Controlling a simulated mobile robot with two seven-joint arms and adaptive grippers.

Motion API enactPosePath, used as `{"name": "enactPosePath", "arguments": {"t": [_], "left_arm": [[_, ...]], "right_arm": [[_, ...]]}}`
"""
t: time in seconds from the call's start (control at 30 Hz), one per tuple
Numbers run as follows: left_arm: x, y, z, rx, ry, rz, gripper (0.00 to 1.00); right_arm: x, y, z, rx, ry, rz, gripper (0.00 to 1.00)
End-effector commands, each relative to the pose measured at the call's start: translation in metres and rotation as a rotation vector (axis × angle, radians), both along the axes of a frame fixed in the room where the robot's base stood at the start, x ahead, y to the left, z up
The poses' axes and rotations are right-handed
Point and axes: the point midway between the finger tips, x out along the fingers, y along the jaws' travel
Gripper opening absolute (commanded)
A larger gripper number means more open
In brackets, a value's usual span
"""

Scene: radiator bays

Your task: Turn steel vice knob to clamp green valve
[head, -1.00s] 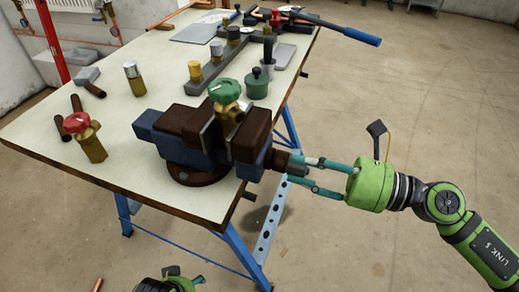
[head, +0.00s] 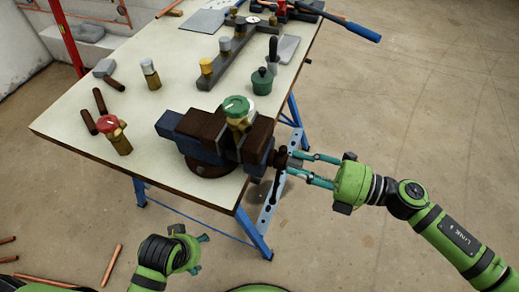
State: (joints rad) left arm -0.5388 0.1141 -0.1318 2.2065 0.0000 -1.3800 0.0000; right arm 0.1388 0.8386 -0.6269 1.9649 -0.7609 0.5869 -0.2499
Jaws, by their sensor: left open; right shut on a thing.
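The green-topped valve (head: 237,108) with a brass body stands upright between the brown jaws of the blue vice (head: 178,124) at the table's near right corner. I cannot tell whether both jaws touch it. The steel vice knob (head: 281,160) sticks out on the vice's right side, with a dark bar across it. My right gripper (head: 292,164) reaches in from the right and is shut on the knob, its teal fingers partly hiding it. My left gripper (head: 203,240) is open and empty, low in front of the table and away from the vice.
A rack with fittings (head: 228,62) and a green pot (head: 262,80) stand behind the vice. Copper pipes (head: 111,264) lie on the floor. The floor at right is clear.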

Motion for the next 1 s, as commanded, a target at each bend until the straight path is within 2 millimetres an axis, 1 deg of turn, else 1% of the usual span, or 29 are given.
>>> {"name": "enactPosePath", "arguments": {"t": [0.03,0.37,0.6,0.63,0.67,1.0], "left_arm": [[0.0,0.0,0.013,0.0,0.0,0.0,0.73],[0.0,0.0,0.052,0.0,0.0,0.0,0.73],[0.0,0.0,0.081,0.0,0.0,0.0,0.73],[0.0,0.0,0.073,0.0,0.001,0.0,0.73],[0.0,0.0,0.072,0.0,0.001,0.0,0.73],[0.0,0.0,0.071,0.0,0.0,0.0,0.73]], "right_arm": [[0.0,-0.001,0.003,0.009,0.056,-0.001,0.0],[-0.001,-0.001,0.002,0.115,0.431,-0.003,0.0],[-0.001,-0.001,0.002,0.202,0.738,-0.005,0.0],[-0.001,-0.001,-0.003,0.201,0.726,-0.002,0.42],[-0.001,-0.001,-0.004,0.2,0.722,-0.002,0.45],[-0.001,-0.002,-0.002,0.201,0.714,-0.002,0.45]]}}
